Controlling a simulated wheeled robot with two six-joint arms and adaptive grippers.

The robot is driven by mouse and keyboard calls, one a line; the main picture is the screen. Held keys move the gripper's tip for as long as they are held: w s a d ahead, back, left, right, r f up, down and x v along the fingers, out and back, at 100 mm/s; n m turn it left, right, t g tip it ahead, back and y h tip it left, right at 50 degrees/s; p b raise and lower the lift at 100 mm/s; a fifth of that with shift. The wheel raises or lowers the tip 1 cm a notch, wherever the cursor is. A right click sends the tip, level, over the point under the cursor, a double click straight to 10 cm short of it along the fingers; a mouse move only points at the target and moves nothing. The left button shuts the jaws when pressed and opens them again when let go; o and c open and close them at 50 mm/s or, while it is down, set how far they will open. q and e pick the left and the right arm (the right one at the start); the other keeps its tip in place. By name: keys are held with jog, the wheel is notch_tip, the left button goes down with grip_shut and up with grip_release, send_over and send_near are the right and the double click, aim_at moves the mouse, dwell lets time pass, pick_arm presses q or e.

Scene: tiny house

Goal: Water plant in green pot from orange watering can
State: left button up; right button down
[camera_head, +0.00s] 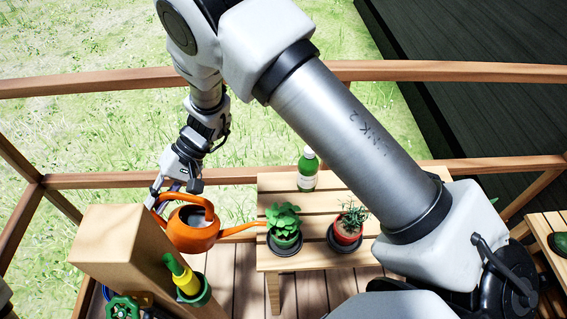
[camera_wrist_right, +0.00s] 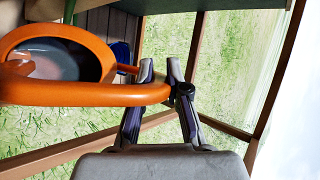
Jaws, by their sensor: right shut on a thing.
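The orange watering can (camera_head: 190,238) hangs in the air left of the slatted table, its spout pointing right. The spout tip is close to the left side of the plant (camera_head: 284,216) in the green pot (camera_head: 286,241); I cannot tell whether it touches. My right gripper (camera_head: 172,190) is shut on the can's handle at the upper left. In the right wrist view the fingers (camera_wrist_right: 162,80) hold the orange handle (camera_wrist_right: 110,94), and the can's round opening shows a greyish inside. No water stream shows. My left gripper is not in view.
A red pot (camera_head: 347,234) with another plant stands right of the green pot. A green bottle (camera_head: 307,170) stands behind them on the table (camera_head: 400,178). A wooden post (camera_head: 125,240) and a yellow-handled tool (camera_head: 182,275) are close to the can. Wooden railings (camera_head: 100,83) run behind.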

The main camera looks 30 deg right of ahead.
jog(key=shift+s+d+r, duration=0.15)
jog(key=shift+d+r, duration=0.1)
jog(key=shift+r, duration=0.45)
dwell(0.8)
jog(key=shift+a+f, duration=0.1)
jog(key=shift+f, duration=0.3)
jog(key=w+a+f+h, duration=0.1)
jog(key=w+a+f, duration=0.1)
jog(key=f, duration=0.3)
jog(key=w+a+f+m+g+h, duration=0.1)
jog(key=a+f+h, duration=0.1)
jog(key=a+f, duration=0.1)
jog(key=shift+w+a+f+g+p, duration=0.3)
jog(key=shift+w+f+p, duration=0.1)
jog(key=shift+f, duration=0.5)
